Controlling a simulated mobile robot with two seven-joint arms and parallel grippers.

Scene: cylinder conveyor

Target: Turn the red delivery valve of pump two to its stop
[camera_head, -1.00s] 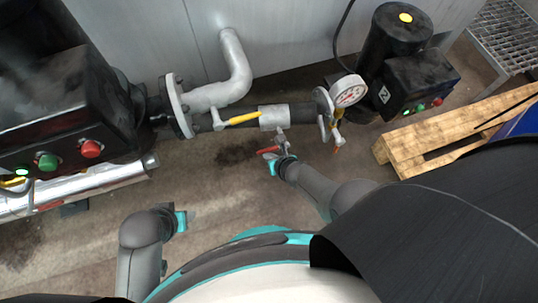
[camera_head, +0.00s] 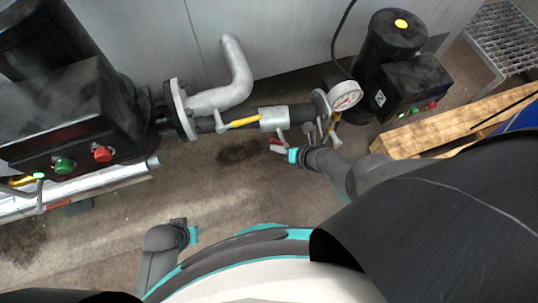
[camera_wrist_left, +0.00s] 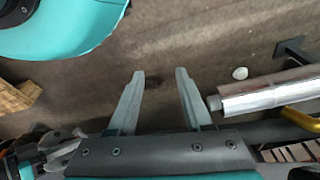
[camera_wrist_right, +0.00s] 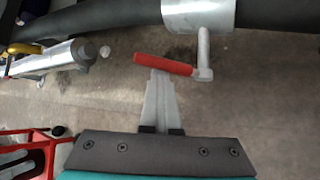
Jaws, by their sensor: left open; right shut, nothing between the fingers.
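The red valve lever (camera_head: 278,147) hangs under the grey sleeve on the dark pipe in the head view. In the right wrist view the red grip (camera_wrist_right: 163,64) lies nearly level, its right end on a pale metal stem. My right gripper (camera_wrist_right: 158,74) is shut and empty. Its fingertips are right at the lower edge of the red grip; I cannot tell whether they touch. In the head view my right gripper (camera_head: 287,152) partly hides the lever. My left gripper (camera_wrist_left: 158,74) is open and empty above the floor.
A yellow-handled lever (camera_head: 240,123) lies along the pipe, with a gauge (camera_head: 345,95) to its right. Black pumps stand left (camera_head: 60,120) and right (camera_head: 410,75). A wooden pallet (camera_head: 440,132) is on the right. The floor below the pipe is clear.

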